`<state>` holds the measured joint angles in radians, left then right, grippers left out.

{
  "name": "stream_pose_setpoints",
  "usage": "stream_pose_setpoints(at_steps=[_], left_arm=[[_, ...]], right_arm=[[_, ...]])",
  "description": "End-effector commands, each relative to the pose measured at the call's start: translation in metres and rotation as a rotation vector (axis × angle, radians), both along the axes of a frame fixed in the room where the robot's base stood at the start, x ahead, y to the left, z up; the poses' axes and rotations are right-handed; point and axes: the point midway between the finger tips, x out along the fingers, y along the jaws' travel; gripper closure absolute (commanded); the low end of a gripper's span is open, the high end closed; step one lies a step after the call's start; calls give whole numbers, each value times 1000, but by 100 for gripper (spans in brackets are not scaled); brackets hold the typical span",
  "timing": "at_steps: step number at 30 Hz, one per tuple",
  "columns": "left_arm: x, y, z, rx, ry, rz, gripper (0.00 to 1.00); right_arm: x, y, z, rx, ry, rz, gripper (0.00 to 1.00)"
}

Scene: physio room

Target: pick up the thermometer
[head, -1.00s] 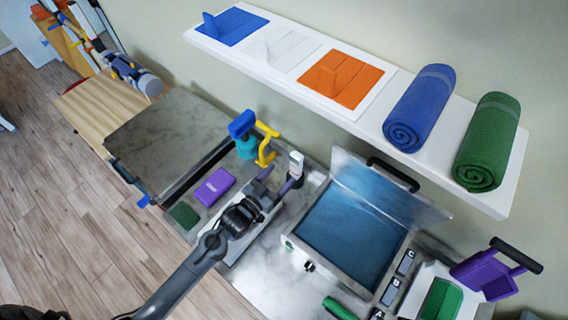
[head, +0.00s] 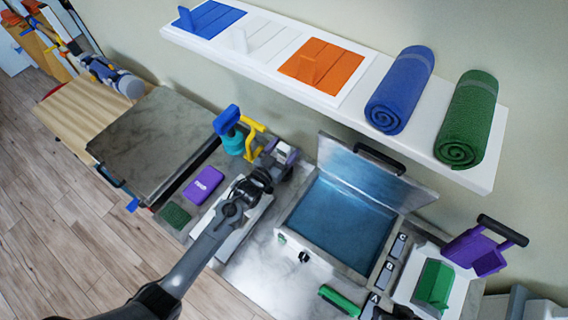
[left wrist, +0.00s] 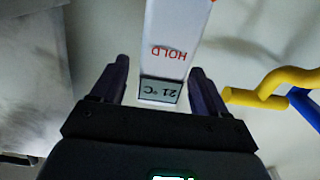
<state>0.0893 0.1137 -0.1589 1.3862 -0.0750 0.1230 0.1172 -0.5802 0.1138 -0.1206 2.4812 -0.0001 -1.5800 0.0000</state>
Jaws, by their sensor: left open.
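The thermometer is a white stick with a small grey display reading 21 °C and red HOLD lettering. In the left wrist view the thermometer (left wrist: 173,45) reaches in from the top, its display end between the fingers. My left gripper (left wrist: 160,70) is open, one dark finger on each side, with a visible gap to the thermometer. In the head view my left gripper (head: 279,160) is at the thermometer (head: 285,151), beside the yellow-handled bottle; its fingers and wrist partly hide the thermometer. My right gripper is not seen.
A teal bottle with blue top (head: 232,142) and a yellow handle (head: 254,133) stand close to the left gripper. The open case (head: 338,222) is to its right. A purple box (head: 203,185) and green block (head: 176,215) lie left. A white shelf (head: 330,110) hangs above.

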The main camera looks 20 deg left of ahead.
Motion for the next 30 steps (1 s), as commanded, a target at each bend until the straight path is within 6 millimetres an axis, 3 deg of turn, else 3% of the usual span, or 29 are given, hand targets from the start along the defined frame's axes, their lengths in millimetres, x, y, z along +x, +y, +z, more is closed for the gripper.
stream_pose_setpoints(at_steps=[5, 14, 27, 30], left_arm=[[17, -4, 0, 0, 0, -1, 26], [19, -5, 0, 0, 0, -1, 26], [19, -5, 0, 0, 0, 0, 93], [19, -5, 0, 0, -1, 0, 100]], right_arm=[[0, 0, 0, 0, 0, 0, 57], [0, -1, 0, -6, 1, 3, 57], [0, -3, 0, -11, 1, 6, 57], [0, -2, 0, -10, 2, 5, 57]])
